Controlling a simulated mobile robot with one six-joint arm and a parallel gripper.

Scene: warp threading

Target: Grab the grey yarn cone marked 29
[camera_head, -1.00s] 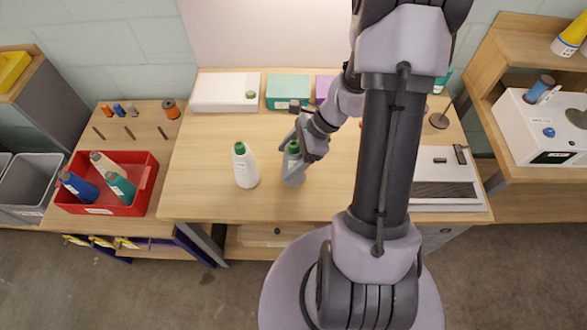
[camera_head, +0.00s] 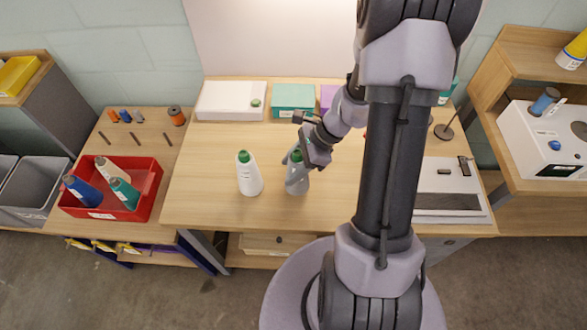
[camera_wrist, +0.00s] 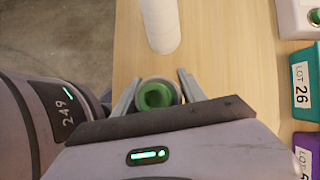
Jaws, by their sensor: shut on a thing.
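The grey yarn cone (camera_head: 297,184) with a green tip stands upright on the table, right of a white cone. My gripper (camera_head: 297,160) is shut on the grey cone around its upper part. In the wrist view the cone's green tip (camera_wrist: 156,95) sits between the two fingers of my gripper (camera_wrist: 158,92). No number on the cone is readable, and its right side is partly hidden by my gripper.
The white cone (camera_head: 249,178) with a green tip stands close on the left. A red bin (camera_head: 150,186) with several cones is further left. A white box (camera_head: 228,100) and a teal bin (camera_head: 293,97) stand behind. The front table area is clear.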

